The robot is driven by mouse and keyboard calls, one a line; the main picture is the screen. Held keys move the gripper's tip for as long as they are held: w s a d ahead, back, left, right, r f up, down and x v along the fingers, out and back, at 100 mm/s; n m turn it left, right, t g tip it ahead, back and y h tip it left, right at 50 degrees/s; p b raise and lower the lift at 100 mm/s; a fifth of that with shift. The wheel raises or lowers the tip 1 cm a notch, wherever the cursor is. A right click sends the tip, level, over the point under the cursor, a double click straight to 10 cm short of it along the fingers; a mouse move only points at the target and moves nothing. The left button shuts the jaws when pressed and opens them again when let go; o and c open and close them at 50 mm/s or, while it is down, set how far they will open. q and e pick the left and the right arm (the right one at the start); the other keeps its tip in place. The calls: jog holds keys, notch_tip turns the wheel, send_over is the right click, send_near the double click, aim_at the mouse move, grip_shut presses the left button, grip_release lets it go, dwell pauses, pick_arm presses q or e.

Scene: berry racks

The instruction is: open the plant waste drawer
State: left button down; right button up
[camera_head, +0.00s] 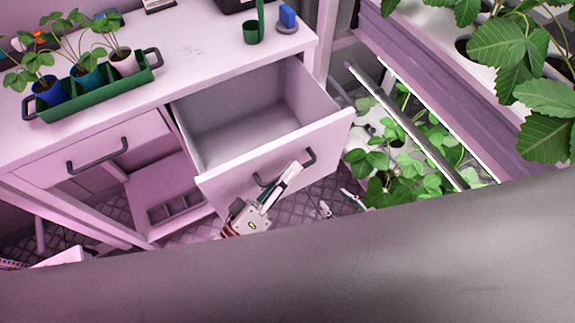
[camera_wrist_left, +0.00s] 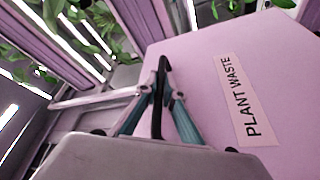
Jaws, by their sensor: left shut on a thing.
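The plant waste drawer (camera_head: 230,178) is pulled well out of the white bench, and its inside looks empty. Its front shows in the left wrist view (camera_wrist_left: 285,85) with a "PLANT WASTE" label (camera_wrist_left: 245,100). My left gripper (camera_head: 282,182) is at the drawer front, shut on the dark bar handle (camera_head: 309,157). In the left wrist view the handle (camera_wrist_left: 160,75) stands between the fingers of my left gripper (camera_wrist_left: 160,95). The fingertips of my right gripper (camera_head: 339,204) show to the right of the drawer, apart and empty; the rest is hidden.
A green tray (camera_head: 95,88) of potted plants stands on the bench (camera_head: 190,50). A second, shut drawer (camera_head: 60,160) is at the left. Racks with leafy plants (camera_head: 480,110) stand close on the right. A large grey surface fills the bottom of the head view.

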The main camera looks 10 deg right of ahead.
pick_arm(q)
jog(key=c, duration=2.4)
grip_release()
jog(key=shift+c, duration=0.2)
pick_arm(e)
jog(key=shift+w+r, duration=0.15)
jog(key=shift+r, duration=0.15)
pick_arm(q)
jog(key=shift+s+a+f, duration=0.1)
jog(key=shift+a, duration=0.1)
jog(key=v, duration=1.1)
jog(key=shift+s+a, duration=0.15)
jog(key=shift+a, duration=0.1)
pick_arm(e)
jog(key=shift+f, duration=0.15)
